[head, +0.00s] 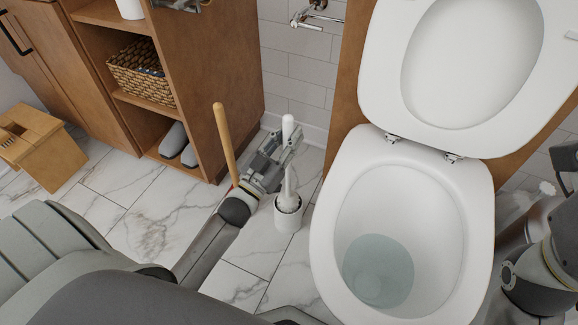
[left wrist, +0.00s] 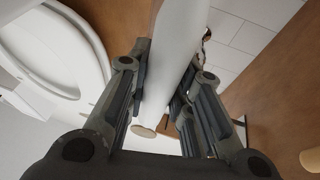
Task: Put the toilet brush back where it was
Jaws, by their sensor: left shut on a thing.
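The white toilet brush (head: 288,126) stands about upright in the head view. My left gripper (head: 287,147) is shut on its handle, which also fills the middle of the left wrist view (left wrist: 179,40) between the two fingers. The white brush holder (head: 288,218) stands on the floor left of the toilet, directly below the gripper. The lower end of the brush shows at the holder's mouth; I cannot tell how deep it sits. My right gripper (head: 565,170) is only partly in view at the right edge, and its jaws are unclear.
The toilet (head: 335,215) with raised lid (head: 385,70) stands close on the right. A wooden handle (head: 224,142) rises just left of my left gripper. A wooden cabinet (head: 225,60) with a basket (head: 142,74) stands behind left. A wooden stool (head: 45,150) is far left.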

